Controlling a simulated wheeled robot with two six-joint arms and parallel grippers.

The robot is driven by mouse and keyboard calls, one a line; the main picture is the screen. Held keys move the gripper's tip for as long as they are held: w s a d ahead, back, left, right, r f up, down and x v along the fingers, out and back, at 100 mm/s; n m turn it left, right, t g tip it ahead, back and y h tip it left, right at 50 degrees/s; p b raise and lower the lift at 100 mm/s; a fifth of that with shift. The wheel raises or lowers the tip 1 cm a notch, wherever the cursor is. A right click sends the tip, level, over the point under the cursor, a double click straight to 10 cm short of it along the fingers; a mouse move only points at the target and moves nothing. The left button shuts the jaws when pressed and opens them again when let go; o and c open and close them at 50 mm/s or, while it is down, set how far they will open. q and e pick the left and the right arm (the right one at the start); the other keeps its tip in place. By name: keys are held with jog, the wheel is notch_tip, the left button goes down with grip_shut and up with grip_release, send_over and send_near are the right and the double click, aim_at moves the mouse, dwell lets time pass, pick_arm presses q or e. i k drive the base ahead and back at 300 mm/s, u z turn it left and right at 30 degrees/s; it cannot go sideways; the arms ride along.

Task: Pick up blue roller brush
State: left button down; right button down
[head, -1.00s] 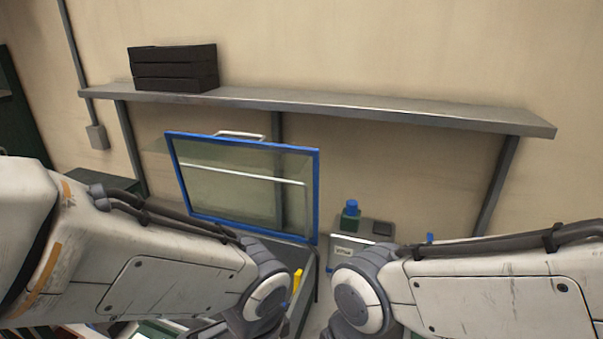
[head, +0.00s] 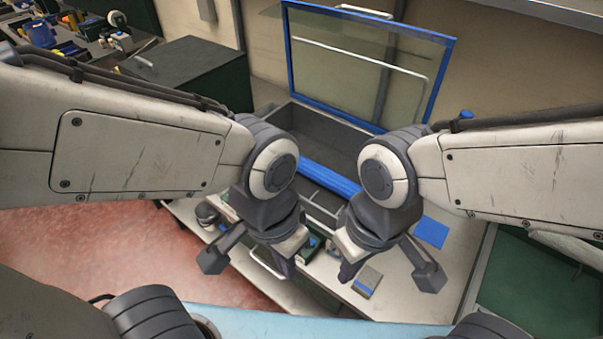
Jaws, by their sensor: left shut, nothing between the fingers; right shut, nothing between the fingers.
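I cannot make out a roller brush for certain in the head view. A small blue object (head: 41,33) stands among the items on the far left bench, too small to identify. My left gripper (head: 284,264) is shut and empty, pointing down near the front edge of the light worktop. My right gripper (head: 350,268) is shut and empty, to the right of it over the same worktop. My arms and grippers hide part of the worktop between and beneath them.
A grey basin (head: 325,135) with a raised blue-framed glass lid (head: 365,65) stands behind my grippers. A small grey and blue box (head: 367,281) and a blue flat piece (head: 431,232) lie on the worktop. A dark cabinet (head: 190,70) stands at left. Red floor (head: 130,250) is open at left.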

aim_at(340, 186)
jog(key=u, duration=0.3)
jog(key=k, duration=0.35)
jog(key=u, duration=1)
jog(key=k, duration=1)
jog(key=u, duration=0.7)
jog(key=i, duration=1.15)
jog(key=z, duration=0.7)
jog(key=i, duration=0.95)
jog(key=z, duration=1.55)
jog(key=i, duration=0.5)
jog(key=z, duration=0.45)
